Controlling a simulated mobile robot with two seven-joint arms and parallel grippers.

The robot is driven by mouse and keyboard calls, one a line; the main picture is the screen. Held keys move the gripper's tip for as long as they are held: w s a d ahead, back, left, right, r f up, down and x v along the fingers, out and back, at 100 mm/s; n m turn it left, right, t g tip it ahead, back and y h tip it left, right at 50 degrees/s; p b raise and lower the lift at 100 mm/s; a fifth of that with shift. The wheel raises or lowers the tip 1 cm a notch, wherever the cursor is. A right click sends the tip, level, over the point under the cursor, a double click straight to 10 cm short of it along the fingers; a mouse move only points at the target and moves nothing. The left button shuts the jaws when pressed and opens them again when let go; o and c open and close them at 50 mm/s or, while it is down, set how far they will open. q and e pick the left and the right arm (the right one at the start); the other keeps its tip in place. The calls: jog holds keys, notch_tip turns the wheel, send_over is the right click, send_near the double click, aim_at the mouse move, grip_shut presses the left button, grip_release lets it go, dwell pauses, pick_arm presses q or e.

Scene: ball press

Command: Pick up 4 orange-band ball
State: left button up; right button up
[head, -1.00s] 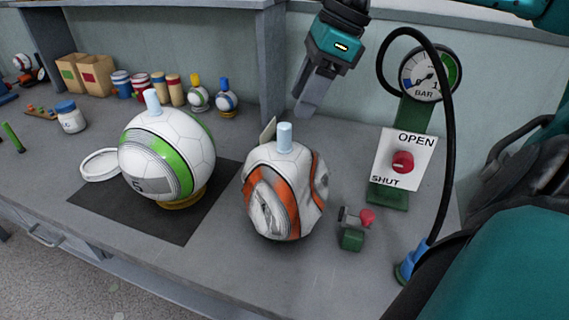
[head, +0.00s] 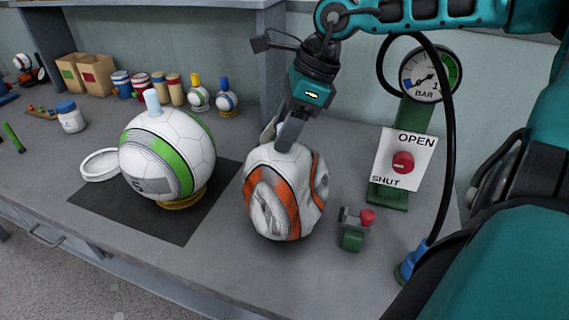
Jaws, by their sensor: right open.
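The orange-band ball (head: 285,198) is white with orange bands and looks dented and creased. It sits on the bench in the middle of the head view. My right gripper (head: 287,142) points down at the top of this ball, at its pale blue stem. The gripper is open. Its fingers hide most of the stem, and I cannot tell whether they touch it. My left gripper is not in view.
A green-band ball (head: 168,155) stands on a yellow ring on a dark mat (head: 120,212). A small valve with a red knob (head: 367,216) is right of the orange-band ball. The gauge (head: 430,76), OPEN/SHUT panel (head: 412,150) and black hose stand at right. A shelf post (head: 270,75) rises behind.

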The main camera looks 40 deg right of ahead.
jog(key=shift+a+f, duration=0.1)
jog(key=shift+f, duration=0.1)
grip_shut()
dwell(0.5)
jog(key=shift+r, duration=0.1)
dwell(0.8)
